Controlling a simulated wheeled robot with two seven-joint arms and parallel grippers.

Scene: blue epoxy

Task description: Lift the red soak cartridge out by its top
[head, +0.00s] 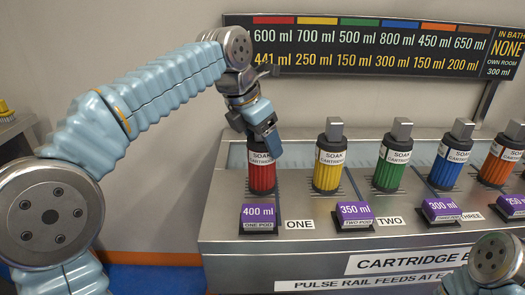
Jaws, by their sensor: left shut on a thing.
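The red soak cartridge (262,177) stands upright at the left end of a row of cartridges on the metal bench. Its white label reads SOAK CARTRIDGE. My left gripper (267,142) is above it, shut on its top, and hides the grey top block. The cartridge's base is about level with the yellow one beside it, and I see no clear gap under it. My right gripper is out of the picture; only part of my right arm shows at the lower right.
Yellow (328,170), green (391,172), blue (447,167) and orange (498,165) cartridges stand to the right. A purple 400 ml block (259,212) sits in front of the red one. A volume sign (365,47) hangs on the wall behind.

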